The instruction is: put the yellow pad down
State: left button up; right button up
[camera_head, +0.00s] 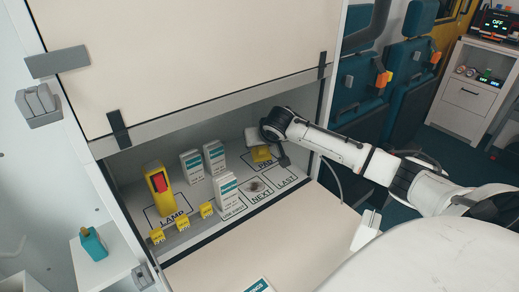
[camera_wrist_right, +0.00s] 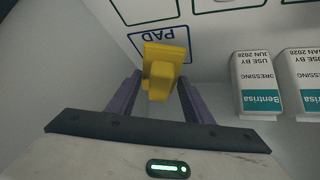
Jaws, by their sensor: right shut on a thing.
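The yellow pad (camera_wrist_right: 165,60) is between the two purple fingers of my right gripper (camera_wrist_right: 158,88), which is shut on it. In the head view the yellow pad (camera_head: 262,155) shows at the back right of the shelf, partly hidden by my right gripper (camera_head: 264,146). The outlined place marked PAD (camera_head: 265,164) is on the shelf there. In the wrist view the pad overlaps part of the PAD outline (camera_wrist_right: 143,37). I cannot tell whether the pad touches the shelf. My left gripper is not in view.
White dressing boxes stand on the shelf, one (camera_head: 226,190) in front and others (camera_head: 214,157) behind. A yellow lamp (camera_head: 159,186) with a red part stands at the left. Small yellow tags (camera_head: 183,221) line the front. The raised cream panel (camera_head: 190,60) hangs above.

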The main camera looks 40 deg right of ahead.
aim_at(259, 148)
jog(key=shift+w+d+f, duration=0.1)
jog(key=shift+w+f, duration=0.1)
jog(key=shift+f, duration=0.5)
jog(key=shift+w+d, duration=0.2)
jog(key=shift+w, duration=0.1)
jog(key=shift+c, duration=0.3)
jog(key=shift+w+g+y+p, duration=0.15)
jog(key=shift+g+y+p, duration=0.25)
jog(key=shift+g, duration=0.3)
jog(key=shift+w+d+f+g+y, duration=0.15)
jog(key=shift+g+y, duration=0.15)
jog(key=shift+g, duration=0.3)
jog(key=shift+w+r+g+y, duration=0.1)
jog(key=shift+g+y, duration=0.2)
jog(key=shift+g, duration=0.3)
jog(key=shift+s+f, duration=0.1)
jog(key=shift+f, duration=0.85)
jog(key=shift+f, duration=0.1)
jog(key=o, duration=1)
